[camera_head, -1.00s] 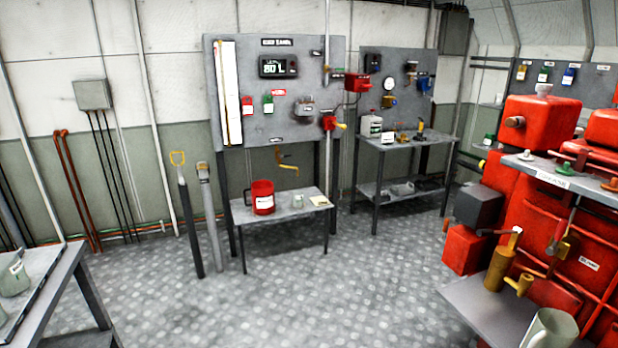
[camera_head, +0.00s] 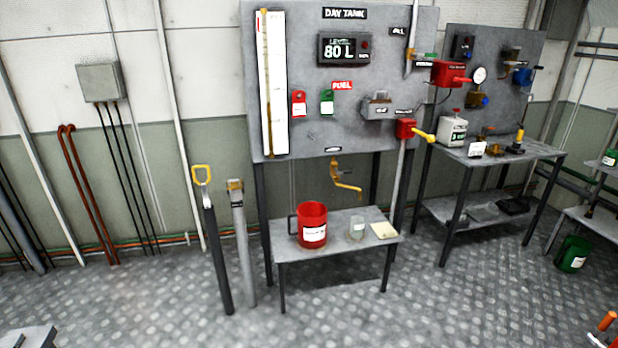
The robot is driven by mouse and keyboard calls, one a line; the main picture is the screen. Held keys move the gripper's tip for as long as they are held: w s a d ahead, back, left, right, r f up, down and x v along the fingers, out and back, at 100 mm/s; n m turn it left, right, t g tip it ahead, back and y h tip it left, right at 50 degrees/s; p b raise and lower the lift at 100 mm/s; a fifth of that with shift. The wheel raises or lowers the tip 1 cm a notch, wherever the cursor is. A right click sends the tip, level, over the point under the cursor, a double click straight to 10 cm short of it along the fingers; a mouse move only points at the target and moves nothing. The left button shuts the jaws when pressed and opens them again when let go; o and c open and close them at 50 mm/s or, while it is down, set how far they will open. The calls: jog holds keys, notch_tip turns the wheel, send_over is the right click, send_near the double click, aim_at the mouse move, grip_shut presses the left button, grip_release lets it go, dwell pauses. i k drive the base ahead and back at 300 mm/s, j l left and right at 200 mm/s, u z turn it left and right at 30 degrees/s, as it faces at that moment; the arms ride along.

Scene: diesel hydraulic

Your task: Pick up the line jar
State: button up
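A small clear jar (camera_head: 357,230) with a pale label stands upright on the low grey table (camera_head: 345,260) under the day tank panel. Its label is too small to read, so I cannot tell for sure that it is the line jar. It stands apart from a red jug (camera_head: 313,226) on its left and a pale yellow pad (camera_head: 384,231) on its right. A brass spout (camera_head: 346,180) hangs from the panel above the table. My gripper is not in view.
The day tank panel (camera_head: 350,105) rises behind the table. Two upright posts, one yellow-topped (camera_head: 217,250) and one grey (camera_head: 243,250), stand left of it. A second bench (camera_head: 500,150) with a white canister (camera_head: 452,130) is at right. The floor in front is clear.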

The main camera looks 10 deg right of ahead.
aim_at(357, 228)
jog(key=i+z, duration=0.15)
jog(key=i, duration=0.5)
jog(key=i+j+z, duration=0.1)
jog(key=i, duration=0.5)
jog(key=i+j+u, duration=0.15)
jog(key=i+u, duration=0.3)
jog(key=i, duration=0.2)
jog(key=i+u, duration=0.5)
jog(key=i, duration=0.2)
